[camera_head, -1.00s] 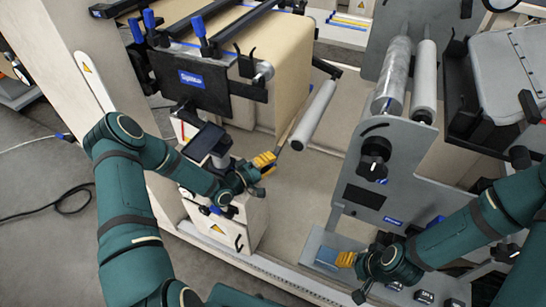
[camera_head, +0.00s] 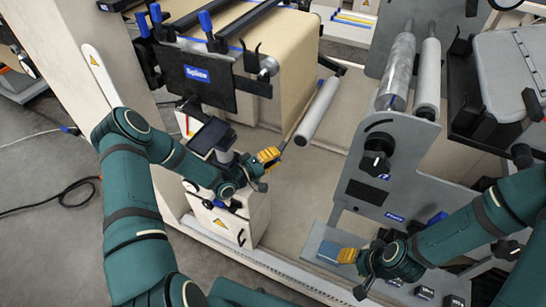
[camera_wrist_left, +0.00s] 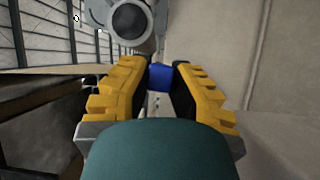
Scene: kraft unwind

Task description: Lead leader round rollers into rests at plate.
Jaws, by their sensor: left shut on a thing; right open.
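The brown kraft web (camera_head: 288,62) hangs from the unwind at upper centre. A thin brown strip (camera_head: 291,128), seen nearly edge-on, runs beside the grey idler roller (camera_head: 318,111) down to my left gripper (camera_head: 268,157). In the left wrist view, my left gripper (camera_wrist_left: 160,88) is shut on a small blue piece (camera_wrist_left: 160,76), apparently the leader's end; the roller's round end (camera_wrist_left: 131,22) is just beyond. A shiny roller (camera_head: 396,72) and a white roller (camera_head: 428,82) stand at the grey side plate (camera_head: 410,180). My right gripper (camera_head: 348,256) is open. I cannot make out the rests clearly.
A blue block (camera_head: 328,252) lies on a grey shelf beside my right gripper. A black splice unit (camera_head: 196,76) with blue handles stands at upper left. A cream box (camera_head: 232,220) is below my left gripper. The floor between box and side plate looks clear.

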